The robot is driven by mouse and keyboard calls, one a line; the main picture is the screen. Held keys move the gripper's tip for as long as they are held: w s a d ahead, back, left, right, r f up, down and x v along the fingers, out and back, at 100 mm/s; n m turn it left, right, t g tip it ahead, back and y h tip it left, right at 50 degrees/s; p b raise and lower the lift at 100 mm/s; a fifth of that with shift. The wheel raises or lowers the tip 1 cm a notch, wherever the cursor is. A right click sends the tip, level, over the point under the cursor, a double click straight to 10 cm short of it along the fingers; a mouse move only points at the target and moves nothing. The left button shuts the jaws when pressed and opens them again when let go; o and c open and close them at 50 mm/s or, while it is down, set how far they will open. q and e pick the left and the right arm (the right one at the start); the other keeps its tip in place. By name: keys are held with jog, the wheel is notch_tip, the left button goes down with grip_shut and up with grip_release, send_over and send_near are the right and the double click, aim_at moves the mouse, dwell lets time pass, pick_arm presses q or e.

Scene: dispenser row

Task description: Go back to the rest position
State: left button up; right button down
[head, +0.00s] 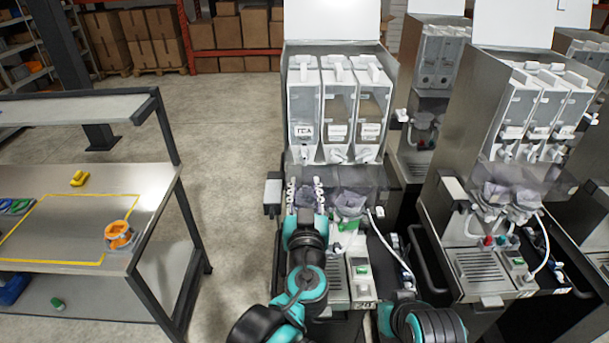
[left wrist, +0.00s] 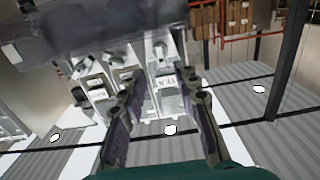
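My left gripper (head: 306,196) is raised in front of the near dispenser machine (head: 333,240), just below its three clear canisters (head: 338,105). In the left wrist view its two fingers (left wrist: 160,105) stand apart with nothing between them, and the canisters (left wrist: 120,90) show beyond them. My right arm (head: 425,320) shows only in part at the bottom of the head view. Its gripper cannot be made out.
A workbench (head: 150,205) with a yellow outline stands at the left. It bears an orange round item (head: 118,235) and a yellow item (head: 79,178). A second dispenser (head: 490,210) stands close on the right. The floor (head: 225,130) between bench and machines is clear.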

pick_arm(q)
jog(key=shift+s, duration=0.5)
